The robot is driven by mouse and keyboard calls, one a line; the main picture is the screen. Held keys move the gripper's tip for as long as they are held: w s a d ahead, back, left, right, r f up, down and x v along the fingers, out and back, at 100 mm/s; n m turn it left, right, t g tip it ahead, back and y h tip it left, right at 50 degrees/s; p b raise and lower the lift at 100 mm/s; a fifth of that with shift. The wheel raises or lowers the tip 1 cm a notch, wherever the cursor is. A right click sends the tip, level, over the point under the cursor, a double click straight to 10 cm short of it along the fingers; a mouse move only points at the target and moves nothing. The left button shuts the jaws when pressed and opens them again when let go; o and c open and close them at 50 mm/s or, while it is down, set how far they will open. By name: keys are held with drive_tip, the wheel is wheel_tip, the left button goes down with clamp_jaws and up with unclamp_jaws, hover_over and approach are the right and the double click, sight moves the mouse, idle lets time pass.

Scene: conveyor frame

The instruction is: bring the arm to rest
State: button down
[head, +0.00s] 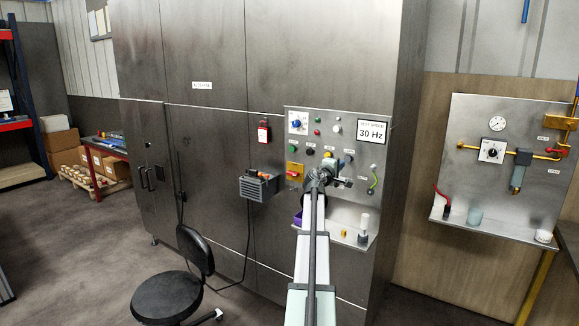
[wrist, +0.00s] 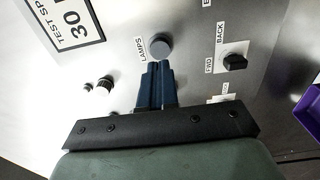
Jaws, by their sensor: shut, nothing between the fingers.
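My gripper (wrist: 158,68) is shut and empty in the wrist view. Its blue fingers lie together and point at the control panel (wrist: 200,20), with their tips just below a round grey knob (wrist: 160,46) beside the LAMPS label. I cannot tell whether the tips touch the panel or the knob. In the head view my arm reaches up from the bottom edge, and my gripper (head: 342,182) is in front of the lower part of the panel (head: 340,117). The arm hides part of the panel and the shelf below it.
A black FWD/BACK switch (wrist: 235,62) is right of the fingers. A red button on a yellow plate (head: 294,172) is left of the arm. A grey box (head: 259,187) hangs on the cabinet. A black stool (head: 168,297) stands front left. A gauge panel (head: 500,140) is at right.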

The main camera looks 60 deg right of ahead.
drive_tip(key=shift+s, duration=0.1)
drive_tip(key=s+a+f+m+g+y, duration=0.1)
drive_tip(key=s+a+f+m+y, duration=0.3)
drive_tip(key=f, duration=0.6)
drive_tip(key=s+a+f+m+g+y, duration=0.1)
drive_tip(key=a+f+m+y, duration=0.3)
drive_tip(key=a+f+m, duration=0.4)
drive_tip(key=w+a+f+n+t+y, duration=0.15)
drive_tip(key=w+a+f+y, duration=0.25)
drive_tip(key=a+f, duration=1.3)
drive_tip(key=w+a+f+n+y, duration=0.2)
drive_tip(key=w+a+f+y, duration=0.25)
drive_tip(key=a+f, duration=1.2)
drive_tip(key=s+a+f+n+g+y, duration=0.1)
drive_tip(key=s+a+f, duration=0.1)
drive_tip(key=a+f, duration=0.6)
drive_tip(key=s+a+f+n+g+y, duration=0.1)
drive_tip(key=s+a+f+y, duration=0.15)
drive_tip(key=a, duration=0.95)
drive_tip(key=s+a+f+n+g+h, duration=0.1)
drive_tip(key=s+a+f, duration=0.4)
drive_tip(key=a, duration=0.6)
drive_tip(key=s+a+f+n+g+h, duration=0.1)
drive_tip(key=s+a+f+n+g, duration=0.2)
drive_tip(key=s+a, duration=0.6)
wheel_tip(320, 180, down, 2)
drive_tip(key=shift+s+a+f+n, duration=0.1)
drive_tip(key=shift+s+a+n, duration=0.3)
drive_tip(key=shift+a+n, duration=0.8)
